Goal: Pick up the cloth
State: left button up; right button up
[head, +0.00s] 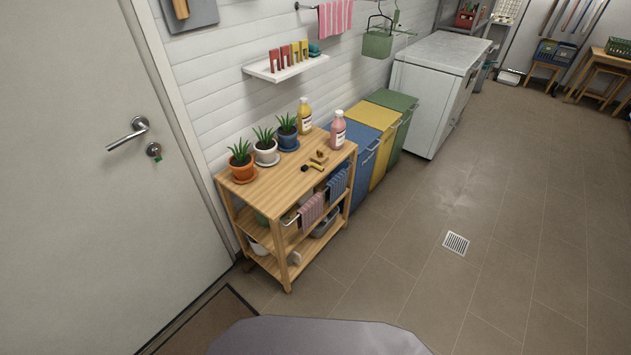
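Several cloths are in the head view, and I cannot tell which one the task names. A pink striped cloth (311,210) and a blue striped cloth (337,185) hang side by side on the rail of the wooden cart (262,193). A larger pink-and-white striped cloth (335,18) hangs from a rail high on the wall. Neither of my grippers is in view.
Potted plants (241,162), a yellow bottle (304,117) and a pink bottle (338,131) stand on the cart. Coloured bins (370,124) and a white chest (431,75) line the wall beyond. A closed door (95,200) is left. The tiled floor (480,200) at right is clear.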

aim_at(337, 184)
jog(key=i+l+u, duration=0.2)
jog(key=u, duration=0.25)
jog(key=i+l+u, duration=0.1)
jog(key=l+u, duration=0.35)
jog(key=i+l+u, duration=0.1)
jog(key=l+u, duration=0.3)
jog(key=l, duration=0.15)
jog(key=l+u, duration=0.4)
jog(key=l, duration=0.2)
